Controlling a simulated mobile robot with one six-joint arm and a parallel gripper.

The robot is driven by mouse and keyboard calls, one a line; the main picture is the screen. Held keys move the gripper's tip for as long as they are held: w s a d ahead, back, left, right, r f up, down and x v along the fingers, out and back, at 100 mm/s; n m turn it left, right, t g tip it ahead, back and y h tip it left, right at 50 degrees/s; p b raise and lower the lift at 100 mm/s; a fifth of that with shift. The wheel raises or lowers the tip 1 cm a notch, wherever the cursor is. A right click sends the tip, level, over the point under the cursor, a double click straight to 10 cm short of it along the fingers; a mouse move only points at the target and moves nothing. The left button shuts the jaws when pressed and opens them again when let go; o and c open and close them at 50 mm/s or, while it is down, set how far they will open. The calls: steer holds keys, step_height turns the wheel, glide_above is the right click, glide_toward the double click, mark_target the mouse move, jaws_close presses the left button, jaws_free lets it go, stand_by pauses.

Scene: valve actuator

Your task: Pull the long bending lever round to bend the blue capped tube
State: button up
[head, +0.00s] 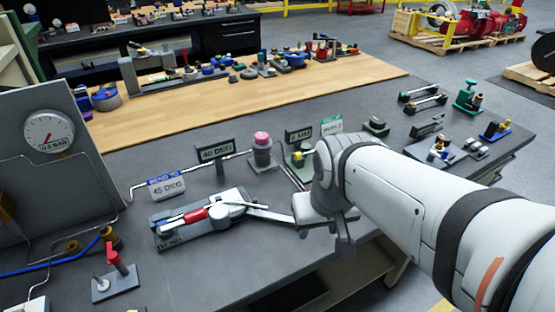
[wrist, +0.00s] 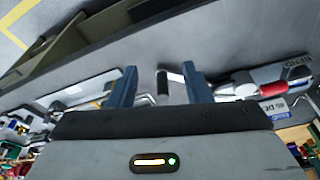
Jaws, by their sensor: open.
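The tube bender (head: 205,216) sits on a dark base plate near the table's front edge, with a red grip (head: 195,215) on it. A blue piece (head: 168,222), likely the capped tube's end, shows at its left. A long pale lever (head: 272,214) reaches right from the bender's round head toward my gripper (head: 338,238). In the wrist view my gripper (wrist: 160,88) is open, with a dark handle grip (wrist: 163,82) between or just beyond its fingers. Contact cannot be told. The bender's red grip also shows there at right (wrist: 273,90).
A sign (head: 167,188) reading "BEND TO 45 DEG" stands behind the bender, with a "40 DEG" sign (head: 216,152) farther back. A gauge panel (head: 50,140) and a red-handled valve (head: 117,265) stand left. Table surface in front of the bender is clear.

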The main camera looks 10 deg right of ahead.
steer(key=w+f+g, duration=0.1)
steer(key=w, duration=0.3)
steer(key=w+f+m+g+p, duration=0.1)
steer(key=w, duration=0.4)
steer(key=w+f+m+p, duration=0.1)
steer(key=w, duration=0.3)
steer(key=shift+w+d+f+g, duration=0.2)
steer(key=shift+f+g, duration=0.2)
steer(key=shift+w+f, duration=0.25)
steer(key=shift+f, duration=0.35)
step_height(320, 180, down, 7)
steer(key=shift+f, duration=0.1)
jaws_close()
